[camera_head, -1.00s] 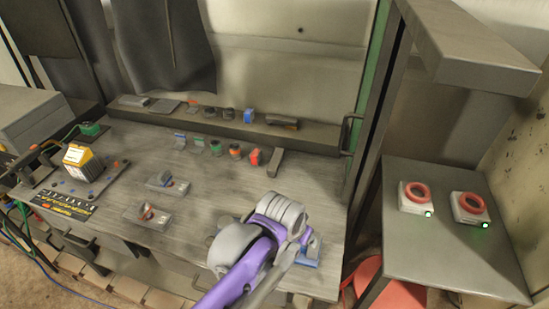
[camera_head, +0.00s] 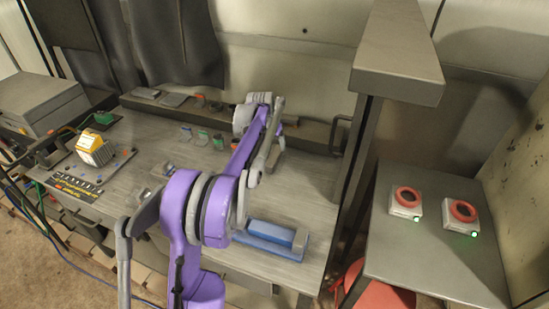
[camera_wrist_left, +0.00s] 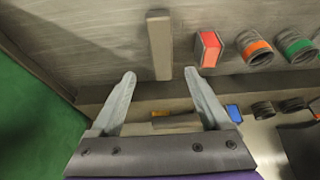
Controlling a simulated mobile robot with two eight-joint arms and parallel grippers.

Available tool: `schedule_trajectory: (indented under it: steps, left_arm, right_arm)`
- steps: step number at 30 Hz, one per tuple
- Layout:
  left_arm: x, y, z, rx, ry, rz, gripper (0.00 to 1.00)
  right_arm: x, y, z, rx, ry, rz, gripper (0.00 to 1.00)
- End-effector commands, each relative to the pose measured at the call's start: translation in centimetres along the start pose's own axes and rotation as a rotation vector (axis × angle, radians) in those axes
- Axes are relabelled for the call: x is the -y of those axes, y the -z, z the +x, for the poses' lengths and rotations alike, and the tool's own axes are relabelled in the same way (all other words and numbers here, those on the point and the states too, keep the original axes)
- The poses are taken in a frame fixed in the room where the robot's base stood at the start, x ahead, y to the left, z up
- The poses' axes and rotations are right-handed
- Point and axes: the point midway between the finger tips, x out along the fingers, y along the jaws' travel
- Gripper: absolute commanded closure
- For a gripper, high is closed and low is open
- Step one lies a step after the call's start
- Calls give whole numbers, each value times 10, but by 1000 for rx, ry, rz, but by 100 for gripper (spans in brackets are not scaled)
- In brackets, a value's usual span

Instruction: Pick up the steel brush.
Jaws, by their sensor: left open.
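A small dark bar with a yellow-brown part (camera_wrist_left: 176,121) lies on the back ledge in the left wrist view. It looks most like the steel brush, but its bristles are too small to make out. My arm hides its spot in the head view. My left gripper (camera_wrist_left: 160,74) is open and empty, and this bar shows between its two fingers, apart from them. A plain grey bar (camera_wrist_left: 160,45) lies on the bench just beyond the fingertips. In the head view my left arm reaches over the bench to the back ledge, and its fingertips are hidden. My right gripper is out of view.
A red block (camera_wrist_left: 208,49) and ringed cylinders (camera_wrist_left: 255,48) stand beside the grey bar. A blue block (camera_wrist_left: 233,113) is on the ledge. A blue-grey tool (camera_head: 270,236) lies at the bench front. A side table (camera_head: 432,255) holds two red-ringed boxes.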

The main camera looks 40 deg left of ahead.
Motion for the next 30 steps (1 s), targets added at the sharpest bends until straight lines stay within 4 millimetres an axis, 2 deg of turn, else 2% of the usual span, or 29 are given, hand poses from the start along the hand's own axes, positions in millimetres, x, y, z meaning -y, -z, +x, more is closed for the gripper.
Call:
schedule_trajectory:
  steps: [3,11,18,22,30]
  left_arm:
    - [-1,0,20,0,0,1,20]
    - [0,0,41,-1,0,1,20]
    - [4,0,76,-1,-1,1,20]
    - [4,-1,85,-1,0,1,20]
    - [4,-1,86,0,0,1,20]
  right_arm:
    - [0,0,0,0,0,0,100]
    - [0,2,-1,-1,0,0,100]
    - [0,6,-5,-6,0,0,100]
    - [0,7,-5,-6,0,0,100]
    - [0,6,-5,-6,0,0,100]
